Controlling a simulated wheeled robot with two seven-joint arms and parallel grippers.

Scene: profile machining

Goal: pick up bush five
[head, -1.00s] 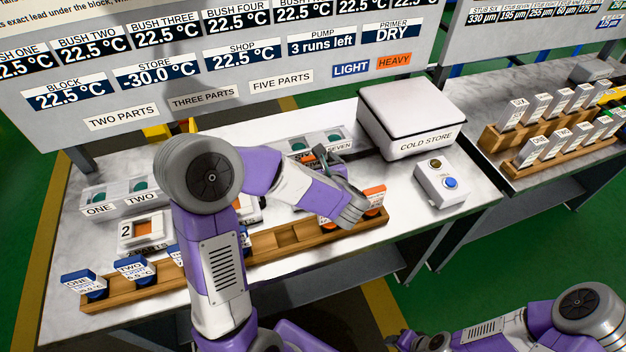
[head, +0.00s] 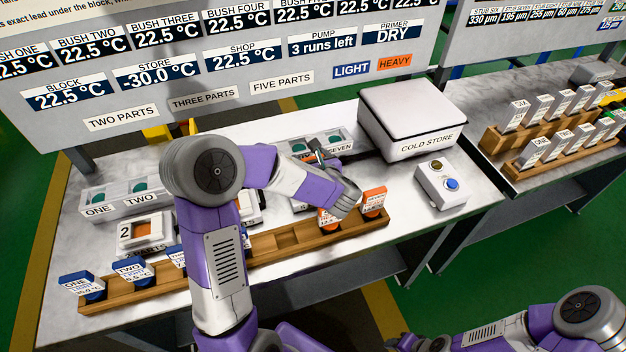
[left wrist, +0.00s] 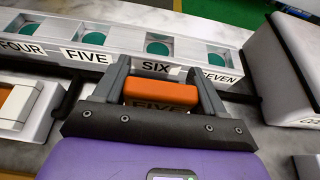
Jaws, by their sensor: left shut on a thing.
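Bush five (left wrist: 160,92) has an orange top and a partly covered FIVE label on its front. In the left wrist view my left gripper (left wrist: 163,80) is shut on it, with one finger on each side. It is held in front of the SIX label of the white block with green round holes (left wrist: 95,38). In the head view my left gripper (head: 318,150) is over the block near SEVEN, and my arm hides much of it.
The wooden rack (head: 275,240) holds blue bushes (head: 132,268) at left and orange bushes (head: 374,201) at right, with an empty slot between. The cold store (head: 412,115) stands right of the block, with a button box (head: 441,185) in front.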

